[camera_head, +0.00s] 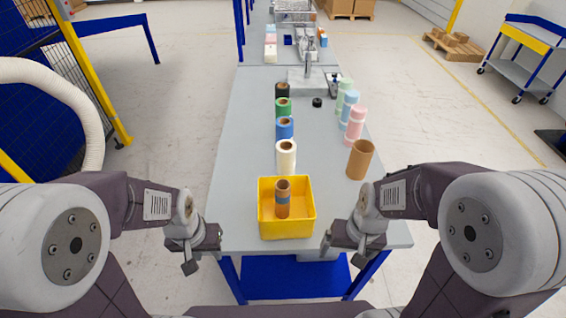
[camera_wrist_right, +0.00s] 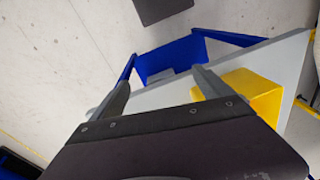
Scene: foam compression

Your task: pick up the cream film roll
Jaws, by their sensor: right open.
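The cream film roll (camera_head: 286,158) stands upright on the grey table (camera_head: 236,150), just behind the yellow bin (camera_head: 287,225). It is nearest to me in a row of rolls, with a blue roll (camera_head: 285,129) behind it. My left gripper (camera_head: 191,262) is left of the bin, at the table's front left edge; whether its jaws are open is hard to see. My right gripper (camera_head: 340,256) is open and empty, right of the bin. In the right wrist view its two fingers (camera_wrist_right: 160,90) are spread apart with nothing between them. The cream roll does not show there.
A brown roll with a blue band (camera_head: 282,200) stands in the bin. A wide brown tube (camera_head: 360,160) stands to the right. Green (camera_head: 283,107) and black (camera_head: 282,90) rolls stand farther back. Pink (camera_head: 355,126), blue and green rolls stand back right. The table's left strip is clear.

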